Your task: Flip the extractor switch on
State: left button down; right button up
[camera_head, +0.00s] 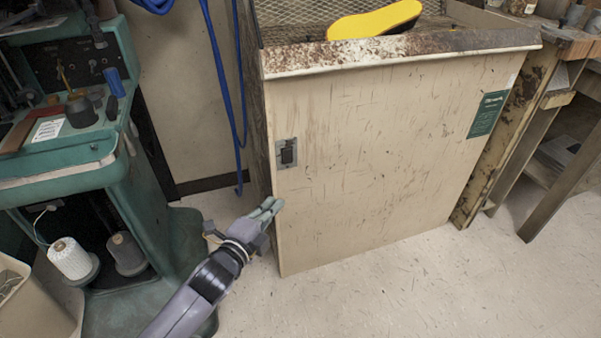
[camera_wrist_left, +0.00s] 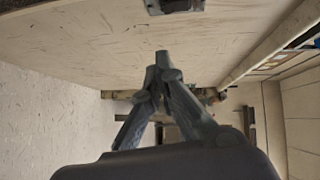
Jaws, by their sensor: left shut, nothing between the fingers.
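The extractor switch (camera_head: 288,152) is a dark rocker in a grey metal plate on the left part of the beige cabinet front. Whether it is on or off cannot be told. Part of it also shows at the top edge of the left wrist view (camera_wrist_left: 174,5). My left gripper (camera_head: 274,207) is shut and empty, below and slightly left of the switch, and appears apart from it. In the left wrist view its fingertips (camera_wrist_left: 162,58) meet, pointing toward the panel below the switch. My right gripper is not in view.
The beige cabinet (camera_head: 390,150) has a mesh top with a yellow sole (camera_head: 375,20) on it. A green machine (camera_head: 75,155) stands at the left, with thread spools below. Blue hoses (camera_head: 225,85) hang between them. A wooden bench (camera_head: 550,140) is at the right. The floor in front is clear.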

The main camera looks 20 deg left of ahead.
pick_arm(q)
jog(key=shift+w+d+r+m, duration=0.15)
jog(key=shift+d+r+m, duration=0.15)
jog(key=shift+r, duration=0.3)
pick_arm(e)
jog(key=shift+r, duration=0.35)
pick_arm(q)
jog(key=b, duration=0.2)
send_near(288, 157)
jog(key=w+d+f, duration=0.2)
jog(key=w+d, duration=0.1)
jog(key=d, duration=0.3)
jog(key=shift+w+a+f+b, duration=0.2)
jog(key=shift+w+a+b, duration=0.15)
jog(key=shift+w+a, duration=0.35)
jog(key=shift+w+a+f+b, duration=0.2)
jog(key=shift+w+a+b, duration=0.15)
jog(key=shift+w+a, duration=0.35)
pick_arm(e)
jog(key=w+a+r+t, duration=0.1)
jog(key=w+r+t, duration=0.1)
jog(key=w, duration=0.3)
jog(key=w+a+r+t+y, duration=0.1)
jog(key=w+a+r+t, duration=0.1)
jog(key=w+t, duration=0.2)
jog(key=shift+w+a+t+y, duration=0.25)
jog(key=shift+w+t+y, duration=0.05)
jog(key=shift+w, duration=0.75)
pick_arm(q)
jog(key=shift+d, duration=0.1)
